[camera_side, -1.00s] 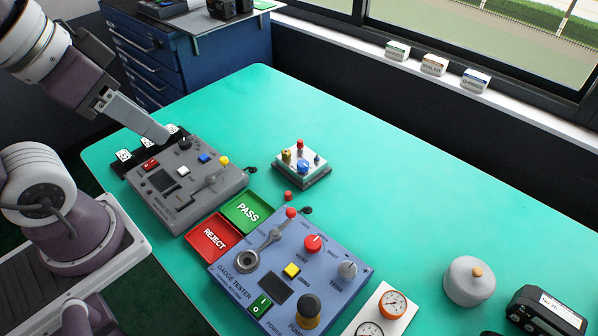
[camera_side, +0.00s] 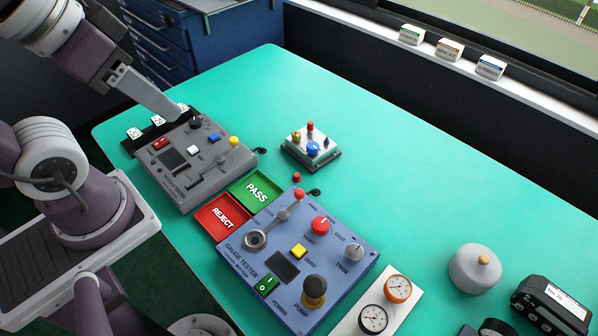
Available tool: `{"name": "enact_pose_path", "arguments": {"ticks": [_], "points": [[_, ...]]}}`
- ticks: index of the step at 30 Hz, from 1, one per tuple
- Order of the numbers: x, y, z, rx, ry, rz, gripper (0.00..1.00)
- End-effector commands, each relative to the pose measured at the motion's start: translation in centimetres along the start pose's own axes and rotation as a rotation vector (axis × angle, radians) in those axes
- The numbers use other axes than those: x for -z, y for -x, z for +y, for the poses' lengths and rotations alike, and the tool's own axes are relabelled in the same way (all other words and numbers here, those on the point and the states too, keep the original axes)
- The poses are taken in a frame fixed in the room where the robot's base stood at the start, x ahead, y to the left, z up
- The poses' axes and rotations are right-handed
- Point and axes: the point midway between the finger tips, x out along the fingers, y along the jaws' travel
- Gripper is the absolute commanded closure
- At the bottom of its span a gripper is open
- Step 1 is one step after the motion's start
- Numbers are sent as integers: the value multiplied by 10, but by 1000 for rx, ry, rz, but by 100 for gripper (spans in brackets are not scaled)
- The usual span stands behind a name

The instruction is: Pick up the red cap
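A small red cap (camera_side: 297,178) stands on the teal table, between the green PASS tray and the small valve positioner. The valve positioner (camera_side: 311,149) is a pale block on a dark base, with red, yellow and blue fittings on top. My gripper (camera_side: 176,113) is at the upper left, in front of or above the back of the grey control panel, well left of the red cap. Its fingers show as one grey bar from the side, so I cannot tell if they are apart. No held object is visible.
The grey panel (camera_side: 187,177) with its lever stands at the left. The green PASS tray (camera_side: 270,181) and red REJECT tray (camera_side: 209,226) lie between it and the blue gauge tester (camera_side: 251,271), whose red-tipped lever rises near the cap. The table right of the positioner is clear.

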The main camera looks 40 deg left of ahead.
Motion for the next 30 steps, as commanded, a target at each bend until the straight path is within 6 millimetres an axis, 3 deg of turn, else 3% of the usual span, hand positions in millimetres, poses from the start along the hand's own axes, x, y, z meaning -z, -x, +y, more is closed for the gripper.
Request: {"name": "enact_pose_path", "arguments": {"ticks": [21, 23, 26, 30], "points": [[2, -1, 0, -1, 9, -5, 59], [12, -5, 1, -4, 45, -25, 59], [44, -26, 3, -7, 177, -92, 59], [98, -91, 6, 19, 448, -209, 59]]}}
